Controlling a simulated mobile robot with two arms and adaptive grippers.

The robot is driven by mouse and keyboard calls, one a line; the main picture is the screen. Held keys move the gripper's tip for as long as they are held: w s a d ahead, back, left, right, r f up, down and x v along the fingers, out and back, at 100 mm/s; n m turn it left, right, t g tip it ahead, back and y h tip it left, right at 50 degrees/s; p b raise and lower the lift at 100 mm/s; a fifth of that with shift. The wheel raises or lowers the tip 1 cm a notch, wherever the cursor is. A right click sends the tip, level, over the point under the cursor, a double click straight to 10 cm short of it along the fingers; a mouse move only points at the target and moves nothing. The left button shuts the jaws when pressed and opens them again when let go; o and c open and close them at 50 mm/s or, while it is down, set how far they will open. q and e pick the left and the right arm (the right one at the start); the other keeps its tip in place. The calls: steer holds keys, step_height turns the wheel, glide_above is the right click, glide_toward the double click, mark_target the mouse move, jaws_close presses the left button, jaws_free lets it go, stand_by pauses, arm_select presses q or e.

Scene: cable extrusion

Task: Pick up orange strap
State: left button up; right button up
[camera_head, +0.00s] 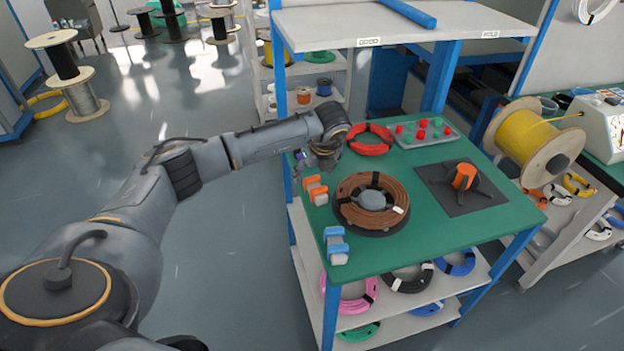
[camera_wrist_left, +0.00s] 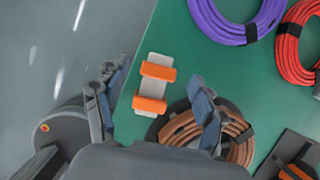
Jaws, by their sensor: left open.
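Two orange straps (camera_head: 314,183) sit side by side on a pale holder near the left edge of the green table (camera_head: 440,228). In the left wrist view the orange straps (camera_wrist_left: 157,72) lie across their pale holder (camera_wrist_left: 153,60). My left gripper (camera_head: 318,158) is above the table's left edge, behind the straps in the head view. In the left wrist view its two fingers (camera_wrist_left: 157,100) are spread wide, one on each side of the lower strap in the picture, with nothing between them. The gap in height cannot be judged. My right gripper is not in view.
A brown cable coil (camera_head: 350,213) lies just right of the straps. Blue straps (camera_head: 335,240) sit nearer the front. A red coil (camera_head: 369,139), a button panel (camera_head: 425,133) and an orange-topped stand (camera_head: 464,177) are farther. A purple coil (camera_wrist_left: 235,27) lies near the gripper.

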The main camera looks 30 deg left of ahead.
mark_target(311, 179)
arm_select(q)
steer(key=x, duration=0.3)
steer(key=shift+f, duration=0.35)
steer(key=c, duration=0.8)
steer(key=shift+c, duration=0.2)
steer(key=shift+r, duration=0.1)
